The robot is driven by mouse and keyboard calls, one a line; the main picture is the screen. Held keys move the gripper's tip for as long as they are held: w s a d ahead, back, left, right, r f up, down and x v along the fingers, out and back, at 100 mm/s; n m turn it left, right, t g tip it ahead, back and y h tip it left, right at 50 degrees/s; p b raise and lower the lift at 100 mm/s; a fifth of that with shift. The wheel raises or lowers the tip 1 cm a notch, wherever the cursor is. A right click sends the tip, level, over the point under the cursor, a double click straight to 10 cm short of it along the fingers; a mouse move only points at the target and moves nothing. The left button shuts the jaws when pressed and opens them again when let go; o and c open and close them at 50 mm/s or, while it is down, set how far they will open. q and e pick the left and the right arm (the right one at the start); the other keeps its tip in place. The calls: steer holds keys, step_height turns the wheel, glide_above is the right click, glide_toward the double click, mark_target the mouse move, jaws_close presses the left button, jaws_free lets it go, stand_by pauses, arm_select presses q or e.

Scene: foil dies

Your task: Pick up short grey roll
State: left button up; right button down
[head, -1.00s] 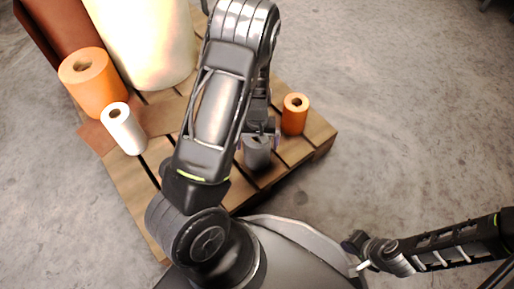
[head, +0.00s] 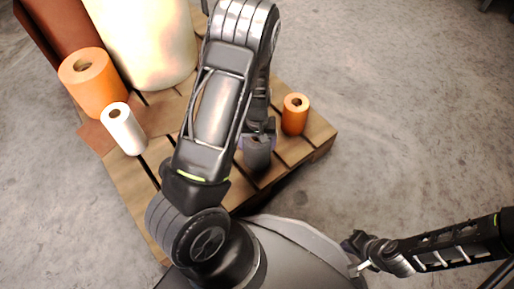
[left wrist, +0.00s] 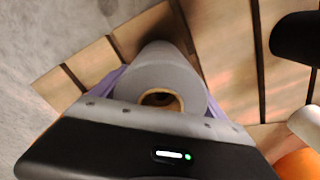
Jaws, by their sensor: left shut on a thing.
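The short grey roll (head: 257,155) stands near the front right part of the pallet in the head view, partly hidden by my left arm. My left gripper (head: 258,140) is around its top. In the left wrist view the grey roll (left wrist: 165,72) shows its open core end, with purplish finger pads of the left gripper (left wrist: 160,98) against both sides. The gripper is shut on the roll. Whether the roll is clear of the boards I cannot tell. My right gripper (head: 356,255) is at the lower right, away from the pallet; its fingers are too small to read.
The wooden pallet (head: 318,130) carries a small orange roll (head: 295,115) right of the grey one. A white roll (head: 125,132), a larger orange roll (head: 92,85), a big cream roll (head: 140,40) and a brown roll (head: 60,30) stand at left. Bare floor lies right.

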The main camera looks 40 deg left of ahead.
arm_select(q)
steer(key=shift+c, duration=1.1)
step_height(320, 180, up, 10)
steer(key=p, duration=0.5)
steer(key=shift+r, duration=0.1)
